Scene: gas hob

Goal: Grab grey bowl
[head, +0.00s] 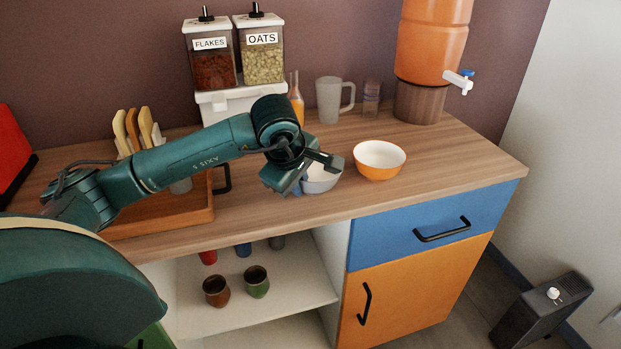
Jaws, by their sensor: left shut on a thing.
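The grey bowl (322,183) sits at the middle of the wooden counter, partly hidden behind my left gripper. My left gripper (318,170) comes in from the left and is shut on the bowl's rim. Whether the bowl is resting on the counter or slightly lifted I cannot tell. An orange bowl (380,161) with a white inside stands just to the right of the grey one, apart from it. My right gripper does not show.
Behind stand a grey mug (330,100), a bottle (295,98), a glass (371,97) and cereal dispensers (237,100). A wooden tray (160,218) lies left under my arm. An orange dispenser (433,40) stands back right. The counter's right end (470,160) is clear.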

